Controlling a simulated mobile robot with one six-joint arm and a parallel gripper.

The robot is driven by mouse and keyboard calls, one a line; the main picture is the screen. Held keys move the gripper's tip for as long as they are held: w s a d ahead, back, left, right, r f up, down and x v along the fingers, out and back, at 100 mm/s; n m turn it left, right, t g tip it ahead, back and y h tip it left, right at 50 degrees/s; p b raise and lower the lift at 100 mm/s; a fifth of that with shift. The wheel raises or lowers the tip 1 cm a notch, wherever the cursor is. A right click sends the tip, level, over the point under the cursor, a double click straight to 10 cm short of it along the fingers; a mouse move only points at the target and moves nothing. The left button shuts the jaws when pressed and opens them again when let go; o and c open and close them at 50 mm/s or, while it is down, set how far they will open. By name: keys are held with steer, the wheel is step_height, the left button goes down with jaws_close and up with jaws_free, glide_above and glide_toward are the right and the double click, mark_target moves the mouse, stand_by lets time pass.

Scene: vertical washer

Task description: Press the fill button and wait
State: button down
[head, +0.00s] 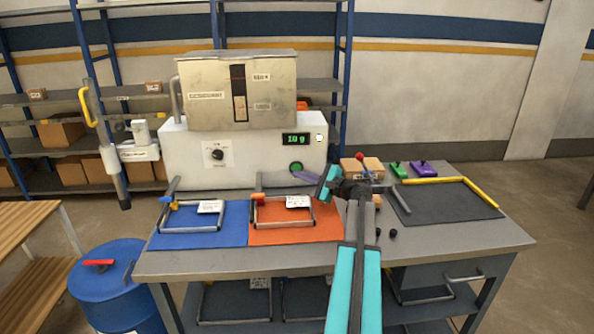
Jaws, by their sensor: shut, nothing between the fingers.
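The white washer machine (245,165) stands at the back of the workbench, with a metal hopper (238,92) on top. Its front has a round green button (296,167) low on the right. A black dial (217,155) and a lit display (296,139) reading about "10 g" also show, with a small pale round button (320,138) beside the display. No fill label is readable.
A blue mat (180,240) and an orange mat (270,237) with metal frames lie in front of the washer. A dark mat (440,205) with yellow bars lies right, near green (398,169) and purple (420,167) blocks. A blue barrel (115,300) stands left of the bench.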

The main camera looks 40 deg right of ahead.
steer(key=shift+s+a, duration=0.8)
steer(key=shift+s, duration=0.15)
steer(key=shift+s+a, duration=0.75)
steer(key=shift+s, duration=0.2)
steer(key=shift+r, duration=0.1)
